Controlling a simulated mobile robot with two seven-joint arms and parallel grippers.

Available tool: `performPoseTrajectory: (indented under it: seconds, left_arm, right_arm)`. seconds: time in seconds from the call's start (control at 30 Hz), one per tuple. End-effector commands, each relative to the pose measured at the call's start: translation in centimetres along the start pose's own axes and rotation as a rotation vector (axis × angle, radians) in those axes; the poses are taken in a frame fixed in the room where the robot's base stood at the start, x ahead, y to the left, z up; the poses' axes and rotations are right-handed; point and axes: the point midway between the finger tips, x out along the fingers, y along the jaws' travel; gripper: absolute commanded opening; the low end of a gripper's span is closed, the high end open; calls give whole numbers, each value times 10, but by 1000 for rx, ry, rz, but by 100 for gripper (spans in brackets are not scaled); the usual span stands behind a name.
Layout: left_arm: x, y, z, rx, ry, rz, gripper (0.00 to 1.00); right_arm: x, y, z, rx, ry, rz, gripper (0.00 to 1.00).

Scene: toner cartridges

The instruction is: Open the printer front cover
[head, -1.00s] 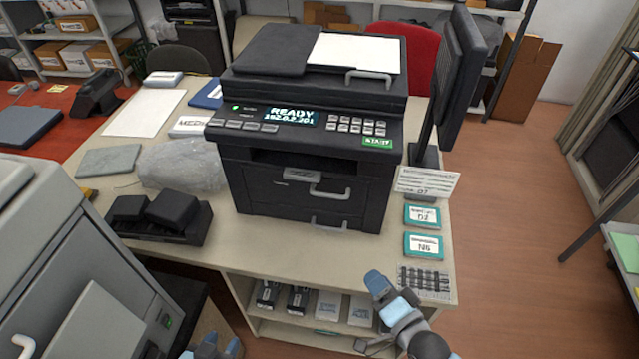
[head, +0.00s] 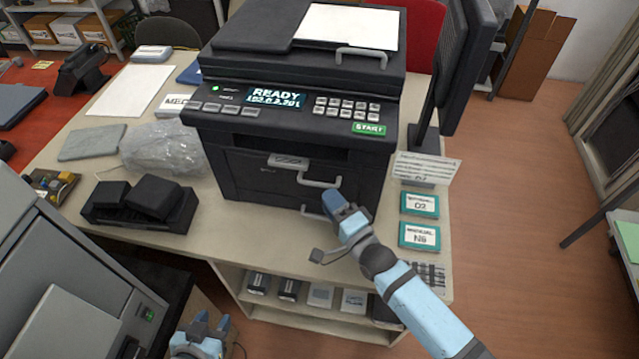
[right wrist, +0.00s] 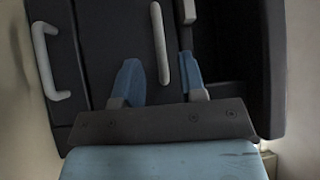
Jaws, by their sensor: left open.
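The black printer (head: 300,120) stands on the desk, with its front cover (head: 255,180) shut. The cover has a grey bar handle (head: 320,182), with a second grey handle (head: 312,211) below it. My right gripper (head: 336,203) is in front of the printer's lower front, close to the cover handle. In the right wrist view, its blue fingers (right wrist: 160,80) are apart and the cover handle (right wrist: 160,45) lies between them; contact cannot be told. The lower handle (right wrist: 50,60) is at the left there. My left gripper (head: 204,325) is open and empty, low in front of the desk.
A monitor (head: 467,65) and a label stand (head: 427,168) are right of the printer. Teal-edged cards (head: 419,236) lie on the desk (head: 225,240). A wrapped bundle (head: 160,148) and a black tray (head: 140,205) are at left. A grey machine (head: 60,260) stands nearby.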

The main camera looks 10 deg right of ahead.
Motion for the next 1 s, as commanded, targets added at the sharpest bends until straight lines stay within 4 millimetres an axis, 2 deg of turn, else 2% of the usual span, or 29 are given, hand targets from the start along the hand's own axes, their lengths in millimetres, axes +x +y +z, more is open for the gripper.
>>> performPoseTrajectory:
  seconds: [0.1,0.3,0.67,0.77,0.83,0.87,1.0]
  left_arm:
    - [-2,0,-3,0,0,0,43]
    - [-2,0,-4,0,-1,0,43]
    - [-2,1,-4,-1,-1,1,43]
    - [-2,1,-4,-1,-1,1,43]
    - [-2,1,-4,-1,-1,1,43]
    - [-2,1,-4,-1,0,1,43]
    - [-2,1,-4,-1,0,1,43]
  right_arm:
    - [23,-1,0,0,0,-1,38]
    - [45,0,0,-1,0,0,38]
    - [50,1,0,-1,0,2,38]
    - [50,1,0,-1,0,1,19]
    - [50,1,0,-1,0,1,3]
    - [50,1,0,-1,0,1,0]
    - [50,1,0,-1,0,1,0]
